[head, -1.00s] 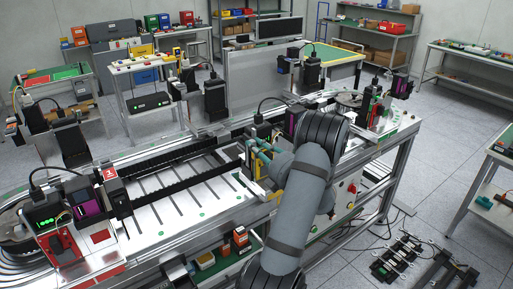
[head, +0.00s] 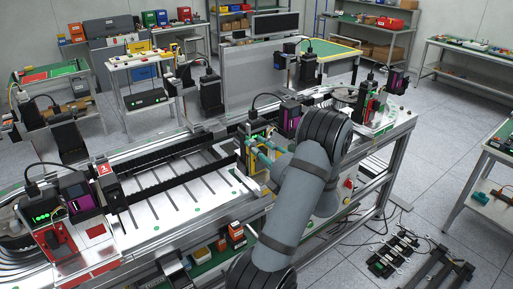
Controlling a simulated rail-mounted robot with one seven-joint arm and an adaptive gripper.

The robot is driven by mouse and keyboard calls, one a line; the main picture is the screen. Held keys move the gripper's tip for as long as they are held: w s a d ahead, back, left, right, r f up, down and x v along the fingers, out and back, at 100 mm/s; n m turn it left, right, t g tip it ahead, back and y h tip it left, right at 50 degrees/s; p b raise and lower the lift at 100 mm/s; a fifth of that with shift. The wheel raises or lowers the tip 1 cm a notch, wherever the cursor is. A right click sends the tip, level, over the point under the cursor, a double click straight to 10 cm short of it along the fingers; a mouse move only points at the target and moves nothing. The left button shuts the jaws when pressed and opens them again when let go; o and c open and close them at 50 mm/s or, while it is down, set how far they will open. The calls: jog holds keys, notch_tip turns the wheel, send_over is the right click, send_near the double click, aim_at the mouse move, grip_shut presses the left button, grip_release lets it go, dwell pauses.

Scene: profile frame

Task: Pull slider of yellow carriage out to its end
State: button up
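The yellow carriage (head: 243,158) stands on the track of the profile frame, near the middle of the head view. Only yellow edges and part of its black upper unit show. My gripper (head: 256,150), with teal fingers, is at the right side of this carriage, close to it. My wrist and forearm come in from the lower right and cover part of that area. I cannot make out the slider, whether the fingers touch it, or whether they are open or shut.
A red carriage (head: 62,238) stands at the left end of the track and another black unit (head: 374,103) at the right end. A silver slotted plate (head: 165,205) lies between the rails, mostly bare. A grey panel (head: 252,88) rises behind the frame.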

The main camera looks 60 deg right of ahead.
jog(key=shift+o, duration=0.6)
jog(key=shift+w, duration=0.15)
jog(key=v, duration=1.2)
jog(key=shift+d, duration=0.1)
